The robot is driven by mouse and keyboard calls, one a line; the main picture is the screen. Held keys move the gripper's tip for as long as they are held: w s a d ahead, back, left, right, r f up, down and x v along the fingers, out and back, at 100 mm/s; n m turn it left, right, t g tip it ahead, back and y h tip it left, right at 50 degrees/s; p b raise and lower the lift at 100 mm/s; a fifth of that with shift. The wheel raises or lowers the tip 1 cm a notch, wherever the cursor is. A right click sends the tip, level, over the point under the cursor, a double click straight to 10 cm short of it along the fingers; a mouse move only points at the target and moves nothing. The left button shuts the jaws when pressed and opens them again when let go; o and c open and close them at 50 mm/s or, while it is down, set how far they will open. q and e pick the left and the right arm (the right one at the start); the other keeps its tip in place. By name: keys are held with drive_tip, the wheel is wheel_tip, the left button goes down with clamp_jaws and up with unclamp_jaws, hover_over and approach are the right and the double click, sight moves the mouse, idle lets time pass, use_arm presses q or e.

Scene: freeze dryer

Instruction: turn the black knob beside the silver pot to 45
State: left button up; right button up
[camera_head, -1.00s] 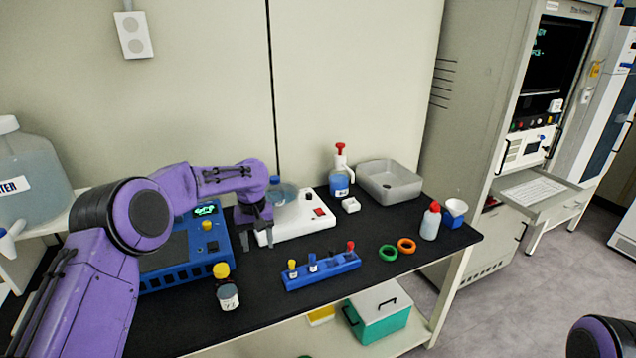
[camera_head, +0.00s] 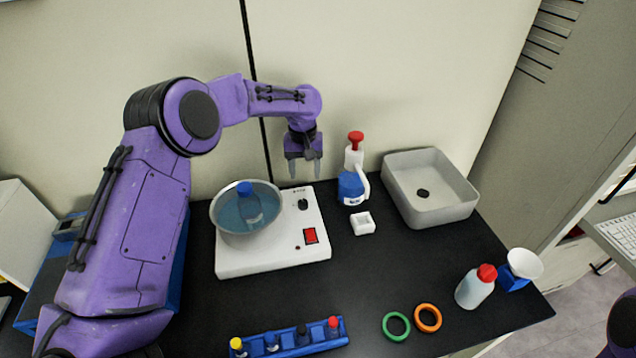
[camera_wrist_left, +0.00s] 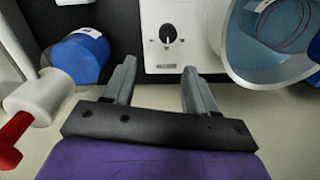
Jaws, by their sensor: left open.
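The black knob (camera_head: 303,204) is on top of the white hot plate (camera_head: 255,263), at its back right corner beside the silver pot (camera_head: 226,234). The pot holds water and a blue-capped bottle. My left gripper (camera_head: 305,174) is open and empty, pointing down above and a little behind the knob, not touching it. In the left wrist view the knob (camera_wrist_left: 168,33) lies beyond the gap between the two fingers. A small pale pointer mark shows on it, but the scale is too small to read. My right gripper is out of view.
A blue-white bottle with a red top (camera_head: 352,182) stands close right of the hot plate. A small white dish (camera_head: 363,222) and a grey basin (camera_head: 462,199) are further right. A blue rack (camera_head: 316,338) and green and orange rings lie in front. The black table between is clear.

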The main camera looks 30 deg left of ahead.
sight(304, 200)
use_arm(q)
drive_tip(key=s+f, duration=0.1)
drive_tip(key=f, duration=0.1)
drive_tip(key=s+f+p, duration=0.1)
drive_tip(key=f, duration=0.1)
drive_tip(key=s+f+p, duration=0.1)
drive_tip(key=s+f, duration=0.1)
drive_tip(key=f, duration=0.1)
drive_tip(key=shift+s, duration=0.1)
drive_tip(key=w+f, duration=0.2)
drive_tip(key=f, duration=0.1)
drive_tip(key=shift+w+f, duration=0.1)
drive_tip(key=shift+w, duration=0.3)
drive_tip(key=shift+s+r, duration=0.4)
drive_tip(key=shift+s, duration=0.1)
drive_tip(key=c, duration=0.9)
drive_tip(key=shift+c, duration=0.8)
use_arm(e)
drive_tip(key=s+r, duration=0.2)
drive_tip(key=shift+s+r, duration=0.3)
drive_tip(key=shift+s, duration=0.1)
